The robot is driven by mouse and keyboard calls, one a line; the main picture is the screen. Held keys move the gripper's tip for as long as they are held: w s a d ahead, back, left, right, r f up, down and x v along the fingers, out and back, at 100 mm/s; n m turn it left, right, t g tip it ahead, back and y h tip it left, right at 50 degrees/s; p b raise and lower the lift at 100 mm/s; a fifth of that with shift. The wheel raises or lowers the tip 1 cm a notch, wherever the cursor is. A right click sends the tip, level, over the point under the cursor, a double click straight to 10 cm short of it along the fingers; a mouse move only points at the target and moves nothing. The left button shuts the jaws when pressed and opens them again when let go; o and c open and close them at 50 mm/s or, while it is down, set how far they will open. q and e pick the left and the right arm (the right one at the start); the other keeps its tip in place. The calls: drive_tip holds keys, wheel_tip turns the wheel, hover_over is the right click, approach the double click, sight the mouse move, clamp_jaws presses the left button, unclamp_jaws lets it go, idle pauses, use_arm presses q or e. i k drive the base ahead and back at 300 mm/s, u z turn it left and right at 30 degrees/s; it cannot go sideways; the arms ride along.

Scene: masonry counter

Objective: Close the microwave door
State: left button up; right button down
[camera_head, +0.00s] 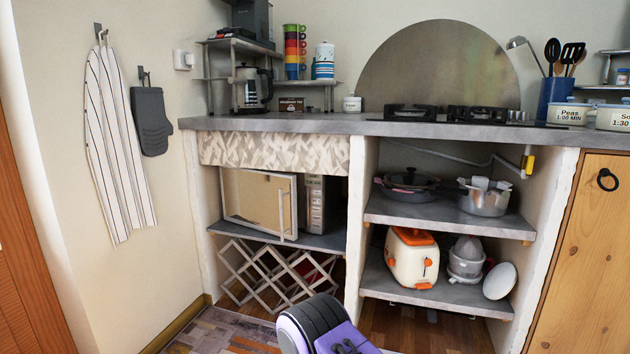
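The microwave (316,206) stands on a shelf in the left niche under the counter. Its control panel faces out at the right side of its front. Its door (258,197), a cream panel in a pale frame with an upright handle bar, stands ajar, with its right edge swung out toward me, apart from the body. The inside of the microwave is mostly hidden behind the door. Neither my left nor my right gripper shows in the head view.
A lattice rack (270,275) stands below the microwave shelf. A white partition (360,220) separates this niche from shelves with pots (484,198) and a toaster (411,257). The countertop (300,123) overhangs above. Floor shows in front.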

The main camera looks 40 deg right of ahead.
sight(265, 201)
drive_tip(key=z, duration=0.7)
drive_tip(key=i, duration=0.65)
drive_tip(key=z, duration=0.55)
drive_tip(key=i, duration=0.85)
drive_tip(key=u, duration=0.4)
